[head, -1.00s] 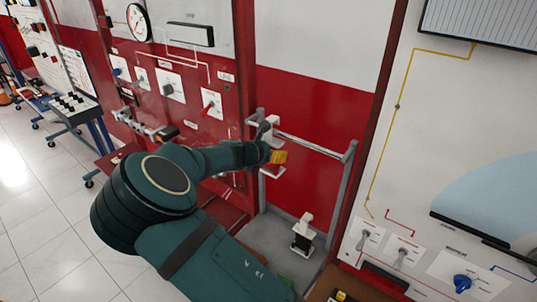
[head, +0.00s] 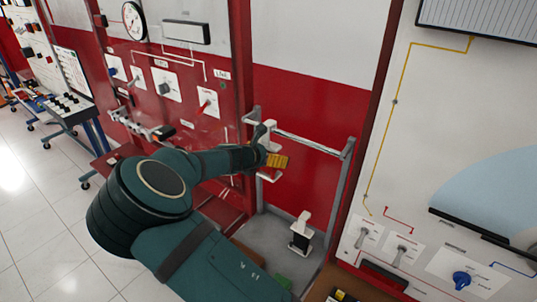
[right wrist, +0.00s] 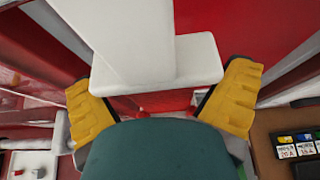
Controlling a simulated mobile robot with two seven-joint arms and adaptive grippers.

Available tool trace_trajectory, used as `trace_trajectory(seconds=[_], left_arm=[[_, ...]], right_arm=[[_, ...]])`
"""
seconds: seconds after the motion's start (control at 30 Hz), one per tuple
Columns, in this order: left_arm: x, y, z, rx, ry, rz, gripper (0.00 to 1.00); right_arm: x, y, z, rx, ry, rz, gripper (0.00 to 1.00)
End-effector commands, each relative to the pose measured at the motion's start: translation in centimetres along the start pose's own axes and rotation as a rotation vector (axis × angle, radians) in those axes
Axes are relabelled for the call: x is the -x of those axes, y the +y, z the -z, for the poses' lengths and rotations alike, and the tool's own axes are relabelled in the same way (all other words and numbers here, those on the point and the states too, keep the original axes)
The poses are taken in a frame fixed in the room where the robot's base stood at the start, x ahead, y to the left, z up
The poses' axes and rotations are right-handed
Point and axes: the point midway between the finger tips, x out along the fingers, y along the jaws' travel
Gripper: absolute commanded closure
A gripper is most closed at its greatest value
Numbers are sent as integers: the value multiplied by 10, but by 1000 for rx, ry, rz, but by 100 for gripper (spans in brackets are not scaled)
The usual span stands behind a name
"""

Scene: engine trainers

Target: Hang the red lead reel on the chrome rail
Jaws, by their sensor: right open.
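The red lead reel has a white hook part (head: 267,130) at the left end of the chrome rail (head: 312,144). Whether the hook bears on the rail is hidden. Its white lower flange (head: 268,177) shows below my gripper. In the right wrist view its white top (right wrist: 155,62) and a strip of red body show between the fingers. My right gripper (head: 275,160) is open, its yellow fingers on either side of the reel with gaps visible in the right wrist view (right wrist: 160,95). My left gripper is out of view.
A similar reel with a black body (head: 300,238) stands on the grey base under the rail. Grey posts (head: 341,190) hold the rail's ends. A red panel with switches (head: 170,90) stands left, a white panel (head: 400,170) right. The rail's middle is clear.

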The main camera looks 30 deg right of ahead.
Motion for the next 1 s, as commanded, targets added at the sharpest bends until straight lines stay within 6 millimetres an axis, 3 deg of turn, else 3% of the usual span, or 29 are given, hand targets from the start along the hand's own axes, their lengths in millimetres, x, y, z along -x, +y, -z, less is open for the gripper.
trace_trajectory(seconds=[0.23, 0.7, 1.0], left_arm=[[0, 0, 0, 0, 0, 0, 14], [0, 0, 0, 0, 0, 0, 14], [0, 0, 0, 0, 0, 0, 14]], right_arm=[[18, 1, 0, -1, 1, -2, 0], [105, 1, 0, 0, 1, -4, 0], [120, 0, 0, 0, 0, 1, 0]])
